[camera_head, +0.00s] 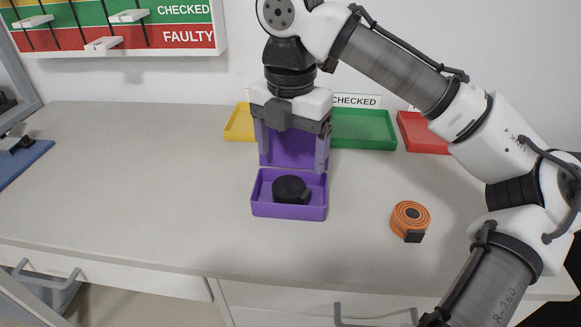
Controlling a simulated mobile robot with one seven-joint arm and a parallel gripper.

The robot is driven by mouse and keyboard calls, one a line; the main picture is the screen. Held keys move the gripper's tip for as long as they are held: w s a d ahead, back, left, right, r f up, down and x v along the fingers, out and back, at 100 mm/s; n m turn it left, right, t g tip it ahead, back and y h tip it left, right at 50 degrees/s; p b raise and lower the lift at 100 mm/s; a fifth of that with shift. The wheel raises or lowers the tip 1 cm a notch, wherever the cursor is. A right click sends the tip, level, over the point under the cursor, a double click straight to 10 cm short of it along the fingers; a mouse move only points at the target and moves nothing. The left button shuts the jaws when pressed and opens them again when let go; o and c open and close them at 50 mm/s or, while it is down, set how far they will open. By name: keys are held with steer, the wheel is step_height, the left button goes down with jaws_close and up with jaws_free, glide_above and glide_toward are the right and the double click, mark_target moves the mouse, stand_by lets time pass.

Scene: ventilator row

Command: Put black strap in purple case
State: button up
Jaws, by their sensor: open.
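The purple case (262,207) stands on the table with its lid (292,147) raised at the back. The black strap (290,189), a rolled coil, lies inside the case's lower tray. My gripper (291,166) is open, pointing down above the case, with its fingers apart on either side of the lid in the picture. The gripper is empty, and the strap is below its fingertips. The gripper hides part of the raised lid.
An orange strap roll (410,218) lies on the table to the right. Behind stand a yellow tray (237,124), a green tray (364,130) and a red tray (421,134). A blue mat (22,163) is at the far left. The table's left middle is clear.

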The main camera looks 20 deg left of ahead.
step_height(320, 180, up, 4)
steer(key=shift+f+p, duration=0.2)
steer(key=shift+p, duration=0.1)
steer(key=shift+c, duration=0.3)
stand_by(0.5)
